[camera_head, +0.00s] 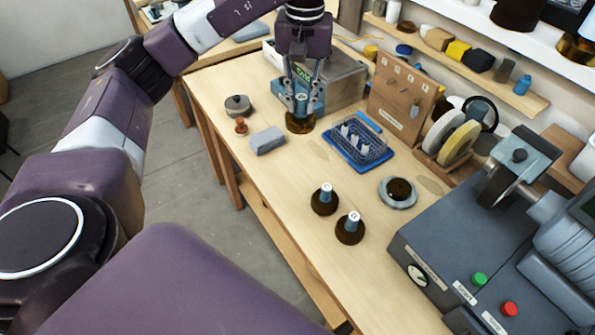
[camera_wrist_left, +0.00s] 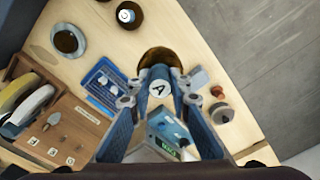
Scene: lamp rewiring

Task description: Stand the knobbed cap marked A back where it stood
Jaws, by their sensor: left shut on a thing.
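My left gripper (camera_head: 303,103) is shut on the blue knob of a cap with a dark amber base (camera_head: 300,124). In the left wrist view the knob top (camera_wrist_left: 158,90) bears the letter A between the fingers. The cap is upright at the far part of the bench; I cannot tell whether its base touches the wood. Two similar knobbed caps stand nearer, one (camera_head: 324,201) behind the other (camera_head: 350,229); their marks are too small to read surely. My right gripper is not in view.
A blue tray with a wire rack (camera_head: 360,146), a grey ring (camera_head: 398,192), a grey block (camera_head: 267,140), a red-brown knob (camera_head: 241,127) and a grey disc (camera_head: 238,105) are on the bench. A grey machine (camera_head: 450,265) fills the near right. Bare wood lies between the block and the two caps.

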